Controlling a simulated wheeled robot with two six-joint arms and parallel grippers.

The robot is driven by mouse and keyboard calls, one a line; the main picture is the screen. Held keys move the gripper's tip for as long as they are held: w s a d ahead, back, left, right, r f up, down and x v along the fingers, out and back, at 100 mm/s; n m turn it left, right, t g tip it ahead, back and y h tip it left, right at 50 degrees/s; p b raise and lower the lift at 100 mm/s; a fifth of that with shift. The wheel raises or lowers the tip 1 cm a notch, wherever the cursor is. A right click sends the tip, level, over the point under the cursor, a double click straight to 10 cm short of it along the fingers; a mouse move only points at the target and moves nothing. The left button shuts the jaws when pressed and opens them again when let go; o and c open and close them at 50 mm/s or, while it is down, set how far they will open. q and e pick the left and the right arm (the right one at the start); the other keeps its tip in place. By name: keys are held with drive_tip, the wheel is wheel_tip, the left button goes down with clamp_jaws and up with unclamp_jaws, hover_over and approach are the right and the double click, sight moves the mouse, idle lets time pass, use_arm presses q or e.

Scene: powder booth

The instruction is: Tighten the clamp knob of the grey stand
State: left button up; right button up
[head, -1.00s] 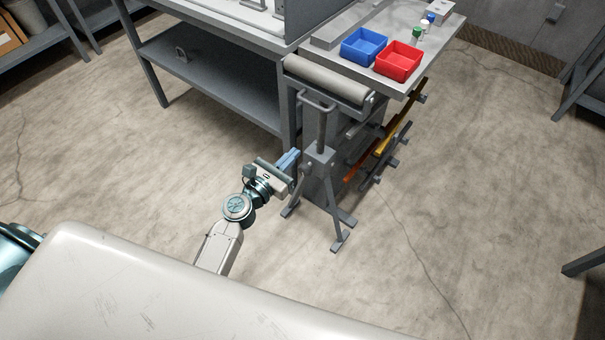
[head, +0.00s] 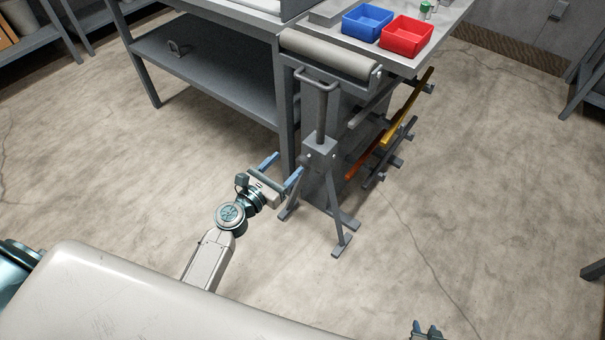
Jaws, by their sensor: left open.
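A small round part on the left of the collar, which looks like the clamp knob (head: 306,157), is hard to make out. My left gripper (head: 281,171) is open and empty, its two blue fingers spread wide. It is left of and slightly below the collar, with the right finger close to the stand; I cannot tell whether they touch. My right gripper (head: 428,330) barely shows at the bottom edge, its jaws unclear.
A bench with a blue bin (head: 367,23) and a red bin (head: 405,36) stands behind. Orange and yellow bars (head: 408,108) rest on a side rack. The floor to the right is clear.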

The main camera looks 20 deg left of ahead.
use_arm(q)
drive_tip(key=b, duration=0.5)
approach(302, 163)
wheel_tip(302, 163, up, 3)
wheel_tip(302, 163, down, 4)
drive_tip(key=b, duration=0.4)
drive_tip(key=x, duration=1)
drive_tip(key=shift+w+a+f, duration=0.15)
drive_tip(key=shift+a+f, duration=0.05)
drive_tip(key=shift+a, duration=0.05)
drive_tip(key=shift+w+d, duration=0.15)
drive_tip(key=shift+w, duration=0.2)
use_arm(e)
drive_tip(key=w+a+r+t, duration=0.1)
drive_tip(key=r+t, duration=0.1)
drive_tip(key=r, duration=0.6)
drive_tip(key=w+a+r+t+y, duration=0.1)
drive_tip(key=w+r+t, duration=0.1)
drive_tip(key=r, duration=0.7)
drive_tip(key=w+a+r+t, duration=0.1)
drive_tip(key=w+r+t, duration=0.1)
drive_tip(key=r, duration=0.7)
drive_tip(key=shift+w+a+t, duration=0.15)
drive_tip(key=shift+a+t, duration=0.25)
drive_tip(key=shift+t, duration=0.2)
use_arm(q)
drive_tip(key=shift+c, duration=0.2)
use_arm(e)
drive_tip(key=shift+r, duration=0.1)
